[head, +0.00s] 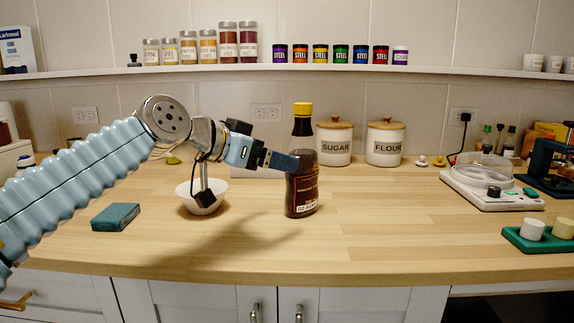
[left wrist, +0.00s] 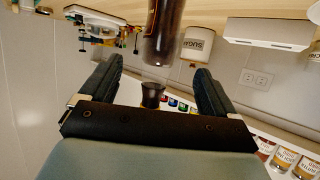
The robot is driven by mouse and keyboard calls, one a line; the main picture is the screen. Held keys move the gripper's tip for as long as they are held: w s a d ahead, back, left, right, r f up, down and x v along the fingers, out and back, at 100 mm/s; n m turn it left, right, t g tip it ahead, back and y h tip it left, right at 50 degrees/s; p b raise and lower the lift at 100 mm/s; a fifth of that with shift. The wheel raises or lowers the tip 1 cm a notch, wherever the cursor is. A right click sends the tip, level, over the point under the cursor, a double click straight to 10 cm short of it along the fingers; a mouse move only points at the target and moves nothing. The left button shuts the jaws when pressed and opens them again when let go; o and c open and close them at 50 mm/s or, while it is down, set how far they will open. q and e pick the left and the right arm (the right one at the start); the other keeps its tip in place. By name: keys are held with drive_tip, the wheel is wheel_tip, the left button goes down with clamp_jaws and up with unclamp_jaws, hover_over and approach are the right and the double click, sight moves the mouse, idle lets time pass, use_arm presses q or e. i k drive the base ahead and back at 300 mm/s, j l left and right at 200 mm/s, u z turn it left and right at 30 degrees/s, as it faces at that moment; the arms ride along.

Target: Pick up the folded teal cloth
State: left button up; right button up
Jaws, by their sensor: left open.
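The folded teal cloth (head: 116,216) lies flat on the wooden counter at the left in the head view, as a small block-like fold. My left gripper (head: 284,161) is raised above the counter, well to the right of the cloth, with its fingers pointing right at a brown sauce bottle (head: 303,178). The fingers overlap the bottle's edge in the picture; I cannot tell whether they touch it. In the left wrist view the open fingers (left wrist: 158,66) stand apart, with the dark bottle (left wrist: 165,30) ahead of them. The cloth does not show there. My right gripper is out of view.
A white bowl (head: 203,205) stands between the cloth and the bottle, under my wrist. Sugar (head: 334,147) and flour (head: 385,149) canisters stand behind. A kitchen scale (head: 490,186) and a teal tray (head: 538,244) with cups are at the right. The front middle counter is clear.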

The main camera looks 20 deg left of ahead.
sight(115, 217)
drive_tip(key=k, duration=1)
